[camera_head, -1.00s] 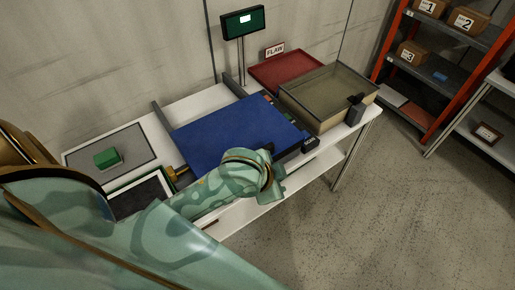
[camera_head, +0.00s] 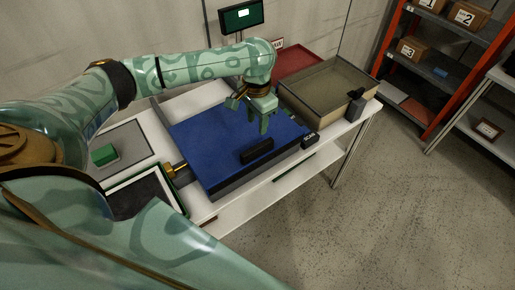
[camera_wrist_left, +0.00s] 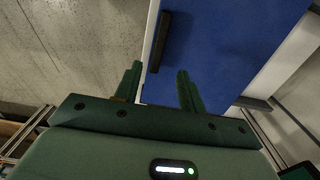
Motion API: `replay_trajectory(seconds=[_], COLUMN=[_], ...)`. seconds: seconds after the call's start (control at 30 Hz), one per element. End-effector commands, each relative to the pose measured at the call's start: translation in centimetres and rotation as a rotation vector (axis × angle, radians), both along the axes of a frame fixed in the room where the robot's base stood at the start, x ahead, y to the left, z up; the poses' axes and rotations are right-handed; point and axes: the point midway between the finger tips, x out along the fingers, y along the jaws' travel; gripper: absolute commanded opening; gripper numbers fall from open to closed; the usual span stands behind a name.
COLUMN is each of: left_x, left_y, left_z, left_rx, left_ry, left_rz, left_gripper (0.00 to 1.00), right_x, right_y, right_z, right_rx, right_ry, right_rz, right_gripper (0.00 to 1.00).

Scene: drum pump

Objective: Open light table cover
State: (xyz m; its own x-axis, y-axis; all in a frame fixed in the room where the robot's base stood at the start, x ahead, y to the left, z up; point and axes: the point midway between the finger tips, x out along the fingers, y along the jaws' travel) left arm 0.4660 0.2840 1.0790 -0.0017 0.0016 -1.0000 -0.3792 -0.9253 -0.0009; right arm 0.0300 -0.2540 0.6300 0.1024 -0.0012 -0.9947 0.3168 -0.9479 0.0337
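The blue light table cover (camera_head: 215,140) lies flat over its base on the white table. It carries a dark bar handle (camera_head: 257,151) near its front edge. My left gripper (camera_head: 257,122) is above the right part of the cover, behind the handle, fingers pointing down and apart from it. In the left wrist view the gripper (camera_wrist_left: 160,82) is open with nothing between its fingers. The blue cover (camera_wrist_left: 215,45) and the handle (camera_wrist_left: 161,42) show beyond the fingertips there. My right gripper is not in view.
A tan-walled bin (camera_head: 325,90) and a red tray (camera_head: 300,62) stand right of and behind the cover. A small screen (camera_head: 241,16) stands at the back. A green block (camera_head: 105,155) sits on a grey mat at left. Orange shelving (camera_head: 405,90) is at right.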

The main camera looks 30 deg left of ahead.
Motion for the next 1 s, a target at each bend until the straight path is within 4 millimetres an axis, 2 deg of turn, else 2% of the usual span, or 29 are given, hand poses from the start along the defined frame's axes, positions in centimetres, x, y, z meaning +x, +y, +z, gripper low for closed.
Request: replay_trajectory(seconds=[0.03, 0.1, 0.3, 0.4, 0.6, 0.9, 0.97, 1.0], left_x=[-0.1, -0.1, -0.1, -0.1, 0.0, 0.0, 0.0, 0.0], left_y=[-0.1, -0.1, -0.1, -0.1, -0.1, -0.1, -0.1, -0.1], left_z=[-2.0, -3.9, -8.7, -10.4, -12.1, -12.2, -12.2, -12.2], left_rx=[-0.001, 0.000, -0.001, -0.001, -0.001, -0.001, -0.001, -0.001], left_ry=[0.006, 0.004, 0.003, 0.002, -0.001, -0.002, -0.002, -0.002], left_rz=[-0.001, -0.001, -0.002, -0.003, -0.004, -0.005, -0.005, -0.005], left_gripper=[0.40, 0.40, 0.40, 0.40, 0.40, 0.40, 0.26, 0.15], right_x=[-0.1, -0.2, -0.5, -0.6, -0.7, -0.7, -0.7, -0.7], right_y=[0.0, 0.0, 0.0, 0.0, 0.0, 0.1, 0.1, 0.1], right_z=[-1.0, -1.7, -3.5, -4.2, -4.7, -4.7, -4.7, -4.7], right_rx=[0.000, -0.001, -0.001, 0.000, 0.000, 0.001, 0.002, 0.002], right_ry=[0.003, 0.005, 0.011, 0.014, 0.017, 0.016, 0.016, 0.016], right_rz=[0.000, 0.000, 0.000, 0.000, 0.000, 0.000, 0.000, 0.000], right_gripper=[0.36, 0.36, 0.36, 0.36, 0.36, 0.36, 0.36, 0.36])
